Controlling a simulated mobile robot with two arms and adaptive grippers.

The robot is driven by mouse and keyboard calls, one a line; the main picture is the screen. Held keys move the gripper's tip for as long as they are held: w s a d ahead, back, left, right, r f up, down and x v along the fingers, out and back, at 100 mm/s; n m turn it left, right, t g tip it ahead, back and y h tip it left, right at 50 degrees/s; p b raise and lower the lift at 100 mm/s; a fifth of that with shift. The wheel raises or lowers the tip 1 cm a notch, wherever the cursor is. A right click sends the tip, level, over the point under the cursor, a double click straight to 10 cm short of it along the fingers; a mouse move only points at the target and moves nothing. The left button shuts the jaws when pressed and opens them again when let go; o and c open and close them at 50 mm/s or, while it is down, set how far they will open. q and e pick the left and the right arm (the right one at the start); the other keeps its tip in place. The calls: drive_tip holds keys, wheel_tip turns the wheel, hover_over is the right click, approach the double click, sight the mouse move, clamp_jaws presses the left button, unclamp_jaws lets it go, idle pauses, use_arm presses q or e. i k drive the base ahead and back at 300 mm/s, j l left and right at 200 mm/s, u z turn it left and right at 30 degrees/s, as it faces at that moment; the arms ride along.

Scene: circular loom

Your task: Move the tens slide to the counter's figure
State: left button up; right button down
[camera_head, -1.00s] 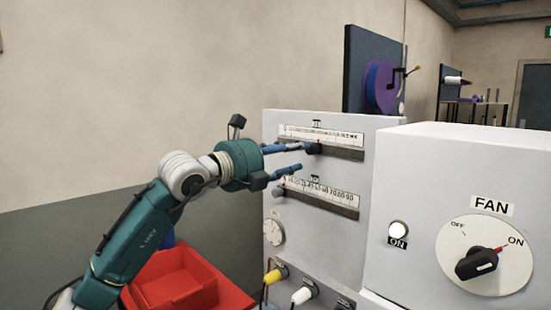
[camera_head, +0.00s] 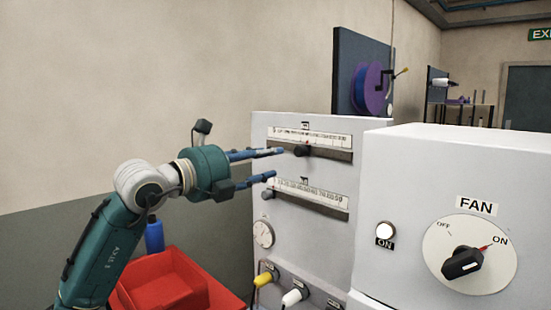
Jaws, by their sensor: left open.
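A grey panel (camera_head: 300,230) carries two slides on horizontal scales. The upper scale (camera_head: 330,139) has a dark knob (camera_head: 301,151) left of its middle. The lower scale (camera_head: 325,191) seems marked in tens, though its print is blurred; its grey knob (camera_head: 267,194) sits at the far left end. My left gripper (camera_head: 279,163) is open and empty, its two fingers pointing right at the panel between the two knobs. The upper finger ends just left of the dark knob, with a small gap in the picture. No counter figure is legible. My right gripper is not in view.
A white box with a FAN switch (camera_head: 463,262) and lit ON lamp (camera_head: 386,231) stands at right. A round dial (camera_head: 263,234) and yellow (camera_head: 266,277) and white (camera_head: 293,296) plugs sit below the slides. A red bin (camera_head: 165,290) and blue bottle (camera_head: 154,236) are lower left.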

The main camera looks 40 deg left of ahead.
sight(270, 194)
drive_tip(key=u, duration=1.35)
